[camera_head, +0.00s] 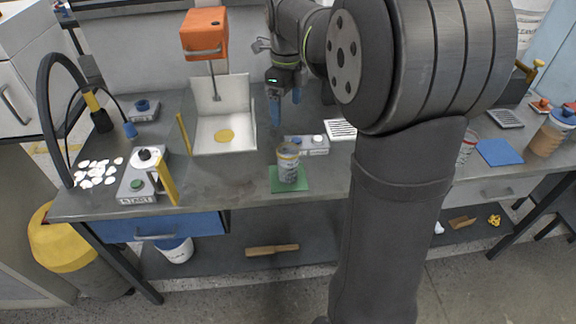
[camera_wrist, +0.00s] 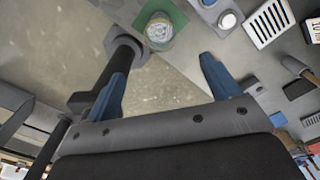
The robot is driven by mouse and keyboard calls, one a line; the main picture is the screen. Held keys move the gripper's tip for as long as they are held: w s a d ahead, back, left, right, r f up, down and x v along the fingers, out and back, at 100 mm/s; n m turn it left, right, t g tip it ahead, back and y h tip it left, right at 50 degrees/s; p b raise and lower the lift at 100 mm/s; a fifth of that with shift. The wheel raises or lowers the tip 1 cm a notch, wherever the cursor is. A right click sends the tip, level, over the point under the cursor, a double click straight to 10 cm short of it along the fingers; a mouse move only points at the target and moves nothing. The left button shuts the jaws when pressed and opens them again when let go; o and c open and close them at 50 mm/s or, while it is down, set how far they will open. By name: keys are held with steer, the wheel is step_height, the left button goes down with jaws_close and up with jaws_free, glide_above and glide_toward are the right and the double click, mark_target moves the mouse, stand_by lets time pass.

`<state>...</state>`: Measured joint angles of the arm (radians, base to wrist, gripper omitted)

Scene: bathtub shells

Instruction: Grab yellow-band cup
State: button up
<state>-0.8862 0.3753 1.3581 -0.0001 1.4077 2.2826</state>
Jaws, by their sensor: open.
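A grey-white cup with a yellow band near its rim (camera_head: 288,165) stands upright on a green square mat (camera_head: 274,186) near the front edge of the bench. In the wrist view the cup (camera_wrist: 160,31) shows from above, beyond the fingertips, with the green mat (camera_wrist: 180,17) under it. My gripper (camera_head: 285,108) is open and empty, its blue fingers pointing down behind the cup and apart from it. In the wrist view, my gripper (camera_wrist: 162,68) shows its two blue fingers spread wide with nothing between them.
Left are a white open bin (camera_head: 235,90), a START box (camera_head: 138,182) and white shells (camera_head: 92,172). Right are a blue mat (camera_head: 499,152) and a red-marked cup (camera_head: 467,148).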

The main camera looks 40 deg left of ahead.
mark_target(288, 164)
steer(key=f, duration=1.7)
steer(key=shift+d+f, duration=0.2)
steer(key=c, duration=1.2)
